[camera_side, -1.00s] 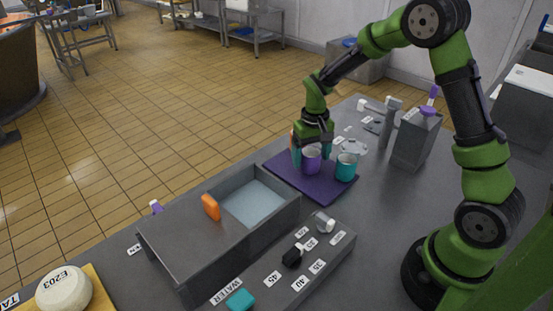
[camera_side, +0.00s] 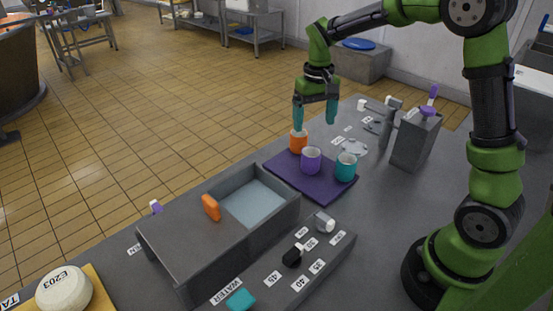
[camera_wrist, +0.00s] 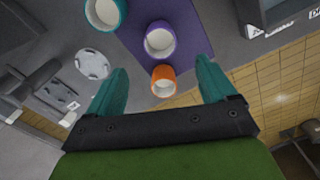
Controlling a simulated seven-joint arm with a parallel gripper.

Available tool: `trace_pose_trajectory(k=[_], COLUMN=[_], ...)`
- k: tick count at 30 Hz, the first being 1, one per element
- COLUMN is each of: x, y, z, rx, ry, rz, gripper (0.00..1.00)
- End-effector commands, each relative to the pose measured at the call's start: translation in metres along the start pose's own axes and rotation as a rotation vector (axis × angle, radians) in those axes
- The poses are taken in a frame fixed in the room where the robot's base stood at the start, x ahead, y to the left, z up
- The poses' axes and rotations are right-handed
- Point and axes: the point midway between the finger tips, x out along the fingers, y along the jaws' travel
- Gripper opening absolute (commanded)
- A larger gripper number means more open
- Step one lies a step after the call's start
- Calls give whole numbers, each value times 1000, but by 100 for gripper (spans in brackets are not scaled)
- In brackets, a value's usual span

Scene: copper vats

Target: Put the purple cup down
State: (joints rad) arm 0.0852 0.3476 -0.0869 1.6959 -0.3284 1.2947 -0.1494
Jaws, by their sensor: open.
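The purple cup (camera_side: 311,161) stands upright on the dark purple mat (camera_side: 292,181), between an orange cup (camera_side: 298,141) and a teal cup (camera_side: 346,167). My gripper (camera_side: 315,118) is open and empty, raised above and behind the purple cup, with its teal fingers pointing down and apart from it. In the wrist view the purple cup (camera_wrist: 160,40) shows its open white inside, beyond the orange cup (camera_wrist: 163,80). The gripper (camera_wrist: 160,75) has its fingers spread wide there, with nothing held between them.
An open grey basin (camera_side: 256,198) with an orange handle (camera_side: 210,208) stands left of the mat. A round drain-like disc (camera_side: 354,148) lies behind the teal cup.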

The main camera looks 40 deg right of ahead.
Motion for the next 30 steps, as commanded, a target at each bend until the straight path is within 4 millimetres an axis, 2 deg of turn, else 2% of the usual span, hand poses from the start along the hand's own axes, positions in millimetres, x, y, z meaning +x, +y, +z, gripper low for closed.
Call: trace_pose_trajectory(k=[4,7,12,16,18,22,25,30], x=[-15,-35,-74,-93,-97,-98,-95,-93], y=[-2,-7,-17,-21,-22,-22,-22,-21], z=[6,23,78,124,147,179,194,204], rx=[-2,-8,-23,-33,-36,-39,-40,-38], ry=[18,67,202,314,369,452,493,520], rz=[-13,-50,-155,-239,-281,-343,-373,-393], gripper=[84,84,84,84,84,84,84,84])
